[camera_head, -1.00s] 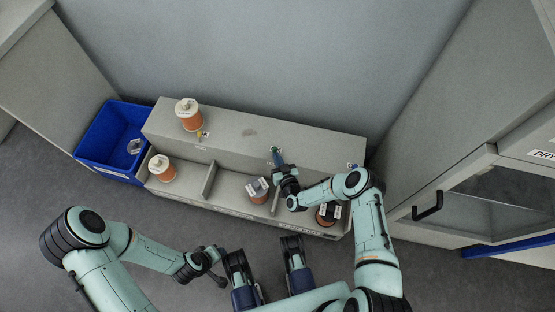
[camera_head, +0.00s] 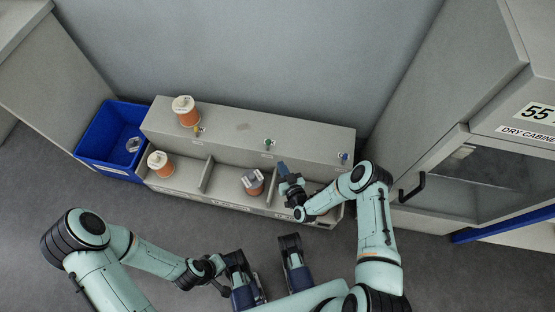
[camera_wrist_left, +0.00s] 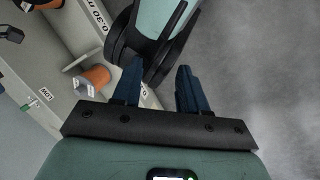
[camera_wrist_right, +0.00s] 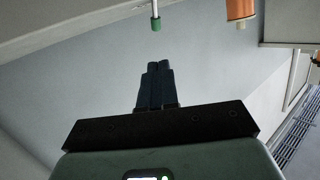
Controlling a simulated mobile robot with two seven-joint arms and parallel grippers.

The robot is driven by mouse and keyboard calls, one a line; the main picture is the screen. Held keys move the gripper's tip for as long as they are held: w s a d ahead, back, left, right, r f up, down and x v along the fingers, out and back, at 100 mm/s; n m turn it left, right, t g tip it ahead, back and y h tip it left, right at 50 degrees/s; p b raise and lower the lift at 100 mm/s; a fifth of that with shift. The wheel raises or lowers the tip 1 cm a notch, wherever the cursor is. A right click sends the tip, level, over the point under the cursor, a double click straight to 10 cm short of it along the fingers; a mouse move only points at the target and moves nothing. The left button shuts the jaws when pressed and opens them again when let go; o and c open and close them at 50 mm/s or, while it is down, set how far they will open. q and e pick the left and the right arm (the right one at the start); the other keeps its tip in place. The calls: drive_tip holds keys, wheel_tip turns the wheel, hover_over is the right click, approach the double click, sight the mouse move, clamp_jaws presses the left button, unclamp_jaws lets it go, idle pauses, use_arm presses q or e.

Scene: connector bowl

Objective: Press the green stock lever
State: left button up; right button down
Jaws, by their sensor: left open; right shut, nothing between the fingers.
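The green stock lever (camera_head: 267,143) is a small green-tipped peg on the front of the grey dispenser's upper part, between a yellow lever and a blue one. In the right wrist view its green tip (camera_wrist_right: 156,25) shows on a pale stem, beyond the fingertips. My right gripper (camera_head: 281,165) is shut and empty, just in front of and below the lever, apart from it. Its closed fingers show in the right wrist view (camera_wrist_right: 156,66). My left gripper (camera_wrist_left: 160,80) is open and empty, low in front of the dispenser.
The grey dispenser (camera_head: 230,127) has an orange spool (camera_head: 186,112) on top. Its lower bins hold another spool (camera_head: 160,165) and an orange item with a clear grey top (camera_head: 253,182). A blue bin (camera_head: 105,130) stands at left, a dry cabinet (camera_head: 480,150) at right.

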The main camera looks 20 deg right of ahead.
use_arm(q)
drive_tip(key=shift+s+d+r, duration=0.2)
drive_tip(key=shift+s+r, duration=0.2)
drive_tip(key=shift+s, duration=0.2)
use_arm(e)
drive_tip(key=shift+s+d+r, duration=0.1)
drive_tip(key=shift+s+r, duration=0.15)
drive_tip(key=shift+s, duration=0.35)
drive_tip(key=shift+s+d+r, duration=0.1)
drive_tip(key=shift+s+r, duration=0.1)
drive_tip(key=shift+s, duration=0.4)
